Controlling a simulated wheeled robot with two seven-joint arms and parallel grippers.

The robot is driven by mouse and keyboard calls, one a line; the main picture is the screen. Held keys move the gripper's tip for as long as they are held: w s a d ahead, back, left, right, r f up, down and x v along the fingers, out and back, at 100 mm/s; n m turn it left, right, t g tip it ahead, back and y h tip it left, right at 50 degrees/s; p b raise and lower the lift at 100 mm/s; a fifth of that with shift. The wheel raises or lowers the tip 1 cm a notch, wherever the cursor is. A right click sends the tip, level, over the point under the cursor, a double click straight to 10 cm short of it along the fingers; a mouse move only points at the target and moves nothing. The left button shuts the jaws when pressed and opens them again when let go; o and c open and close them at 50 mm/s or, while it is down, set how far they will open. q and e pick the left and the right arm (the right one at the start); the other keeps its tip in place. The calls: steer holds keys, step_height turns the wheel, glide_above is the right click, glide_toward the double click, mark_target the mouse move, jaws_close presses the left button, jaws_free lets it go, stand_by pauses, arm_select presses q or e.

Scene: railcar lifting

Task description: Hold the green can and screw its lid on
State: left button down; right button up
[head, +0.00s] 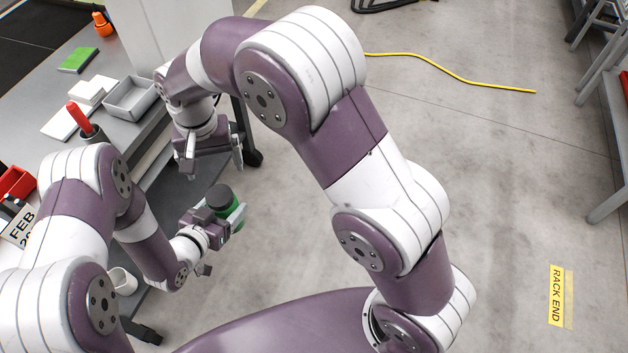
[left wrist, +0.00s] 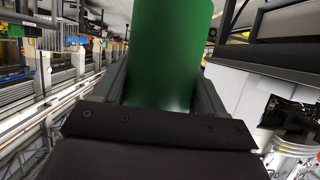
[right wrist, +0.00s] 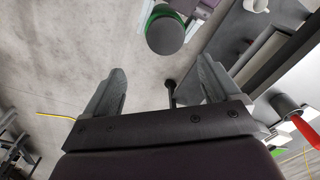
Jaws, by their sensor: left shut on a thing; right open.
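The green can (head: 238,212) is held upright off the bench by my left gripper (head: 230,222). Its green side fills the space between the fingers in the left wrist view (left wrist: 170,50). A dark grey round lid (head: 220,196) sits on top of the can; it also shows in the right wrist view (right wrist: 165,36) with a green rim below it. I cannot tell how tightly it sits. My right gripper (head: 212,160) is open and empty above the can, a little apart from the lid. In the right wrist view the lid lies beyond the fingertips (right wrist: 163,82).
The grey workbench (head: 120,50) on the left carries a grey tray (head: 133,100), white boxes (head: 95,87), a green block (head: 78,60) and a red-handled tool (head: 79,117) in a cup. A white mug (head: 123,281) stands low near my left arm.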

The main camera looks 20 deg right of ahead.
arm_select(q)
steer(key=shift+w, duration=0.1)
arm_select(e)
steer(key=s+d+r+m, duration=0.1)
steer(key=s+d+r, duration=0.1)
steer(key=d, duration=0.6)
steer(key=s+d+r+m, duration=0.1)
steer(key=s+d+m, duration=0.1)
steer(key=d, duration=0.6)
arm_select(q)
steer(key=shift+d, duration=0.2)
steer(key=shift+s+r, duration=0.1)
steer(key=shift+s, duration=0.15)
steer(key=shift+a, duration=0.2)
steer(key=shift+w, duration=0.25)
steer(key=shift+d, duration=0.1)
arm_select(e)
steer(key=s+d+f+n+t, duration=0.1)
steer(key=s+d+f+n, duration=0.3)
steer(key=s, duration=0.6)
steer(key=shift+d+f+n, duration=0.15)
steer(key=shift+d+n, duration=0.15)
steer(key=shift+d, duration=0.4)
